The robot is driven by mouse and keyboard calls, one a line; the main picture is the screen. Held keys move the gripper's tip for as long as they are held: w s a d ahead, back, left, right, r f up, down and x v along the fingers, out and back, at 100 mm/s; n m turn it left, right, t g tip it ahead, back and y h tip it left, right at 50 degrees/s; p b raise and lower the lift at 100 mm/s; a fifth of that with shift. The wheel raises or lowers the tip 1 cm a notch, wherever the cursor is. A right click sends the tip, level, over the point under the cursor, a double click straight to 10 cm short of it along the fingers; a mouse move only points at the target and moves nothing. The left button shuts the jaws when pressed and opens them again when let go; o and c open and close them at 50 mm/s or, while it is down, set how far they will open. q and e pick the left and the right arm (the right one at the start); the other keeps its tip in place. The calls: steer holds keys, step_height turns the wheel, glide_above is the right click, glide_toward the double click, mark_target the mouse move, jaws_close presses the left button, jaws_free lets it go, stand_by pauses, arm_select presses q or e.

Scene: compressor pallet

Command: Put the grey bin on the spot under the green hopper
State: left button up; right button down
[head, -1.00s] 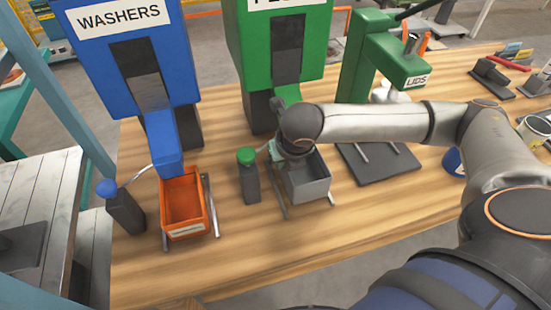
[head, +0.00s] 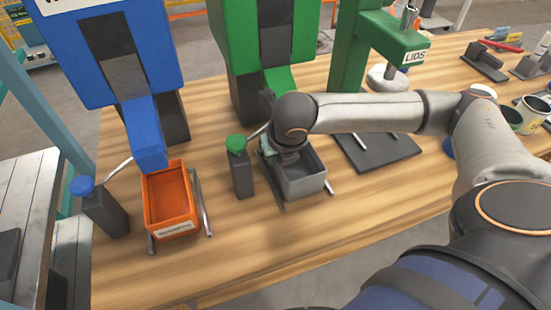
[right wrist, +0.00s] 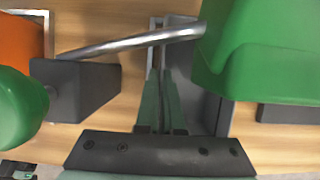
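The grey bin (head: 303,186) sits on the table between two metal rails, in front of the green hopper (head: 237,50) and below its chute (head: 279,78). Its label side faces the front. My right gripper (head: 268,147) reaches down at the bin's back left side, and my wrist hides part of the bin. In the right wrist view, the two greenish fingers (right wrist: 161,105) lie almost together at the wall of the bin (right wrist: 207,112), with only a thin line between them. The green chute (right wrist: 255,55) covers part of the bin there. My left gripper is not in view.
An orange bin (head: 170,205) sits under the blue hopper (head: 115,50). A dark plate (head: 375,158) lies to the right. The table front is clear.

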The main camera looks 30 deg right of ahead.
steer(key=shift+f, duration=0.1)
steer(key=c, duration=1.3)
jaws_free()
steer(key=shift+o, duration=1.3)
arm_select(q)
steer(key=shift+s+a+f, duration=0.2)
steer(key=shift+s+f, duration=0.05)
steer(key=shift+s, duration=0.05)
arm_select(e)
steer(key=p+v, duration=0.2)
steer(key=v, duration=0.5)
steer(key=shift+r, duration=0.4)
steer(key=p+v, duration=0.1)
steer(key=v, duration=0.2)
steer(key=shift+s+r, duration=0.2)
steer(key=shift+r, duration=0.15)
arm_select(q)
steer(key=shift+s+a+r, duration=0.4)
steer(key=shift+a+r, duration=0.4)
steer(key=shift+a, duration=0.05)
arm_select(e)
steer(key=shift+s+r, duration=0.15)
steer(key=shift+r, duration=0.15)
